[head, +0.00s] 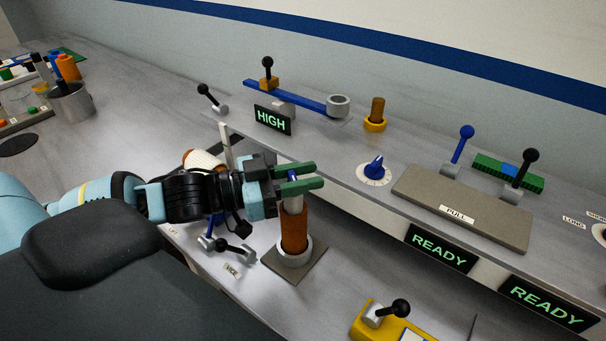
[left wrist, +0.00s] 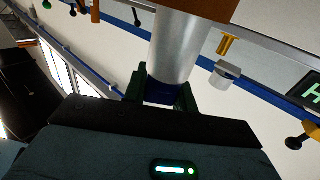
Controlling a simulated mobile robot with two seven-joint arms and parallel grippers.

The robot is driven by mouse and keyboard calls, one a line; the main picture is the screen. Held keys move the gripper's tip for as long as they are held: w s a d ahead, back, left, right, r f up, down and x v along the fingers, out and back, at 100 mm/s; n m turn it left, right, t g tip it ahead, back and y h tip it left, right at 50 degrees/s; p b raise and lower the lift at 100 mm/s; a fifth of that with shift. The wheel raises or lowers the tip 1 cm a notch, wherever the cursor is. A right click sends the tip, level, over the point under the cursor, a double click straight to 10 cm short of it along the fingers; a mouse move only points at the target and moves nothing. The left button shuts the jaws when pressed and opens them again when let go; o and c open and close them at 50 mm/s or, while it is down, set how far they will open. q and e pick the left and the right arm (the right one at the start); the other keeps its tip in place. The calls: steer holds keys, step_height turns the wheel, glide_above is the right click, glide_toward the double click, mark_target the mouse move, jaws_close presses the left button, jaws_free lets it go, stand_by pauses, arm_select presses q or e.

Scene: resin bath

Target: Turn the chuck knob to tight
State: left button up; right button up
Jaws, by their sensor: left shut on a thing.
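My left gripper (head: 298,180) is shut, its green fingers on the blue top (head: 292,176) of an upright silver cylinder (head: 294,205). The left wrist view shows the same blue part (left wrist: 165,92) between the fingers, with the silver cylinder (left wrist: 180,50) reaching away from them. Below the silver part is a brown cylinder (head: 294,232), standing in a pale ring on a grey square plate (head: 307,265). A blue pointer knob (head: 375,168) on a white dial stands on the raised shelf, right of the gripper and untouched. No readable label marks a chuck knob. My right gripper is out of view.
On the shelf are a HIGH sign (head: 272,119), a blue bar (head: 292,97), a brown peg in a yellow ring (head: 376,116) and a PULL plate (head: 460,207). READY signs (head: 441,248) hang along its front. A black-knobbed lever (head: 237,252) lies near the grey plate.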

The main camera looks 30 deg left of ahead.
mark_target(289, 178)
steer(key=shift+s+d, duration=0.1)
arm_select(q)
steer(key=o, duration=1)
steer(key=shift+a, duration=0.1)
steer(key=shift+s+a, duration=0.25)
steer(key=shift+s, duration=0.1)
steer(key=shift+p+v, duration=0.5)
steer(key=shift+v, duration=0.35)
steer(key=shift+p+v, duration=0.7)
steer(key=shift+v, duration=0.5)
steer(key=shift+p+v, duration=0.4)
steer(key=shift+v, duration=0.65)
steer(key=shift+s+a, duration=0.2)
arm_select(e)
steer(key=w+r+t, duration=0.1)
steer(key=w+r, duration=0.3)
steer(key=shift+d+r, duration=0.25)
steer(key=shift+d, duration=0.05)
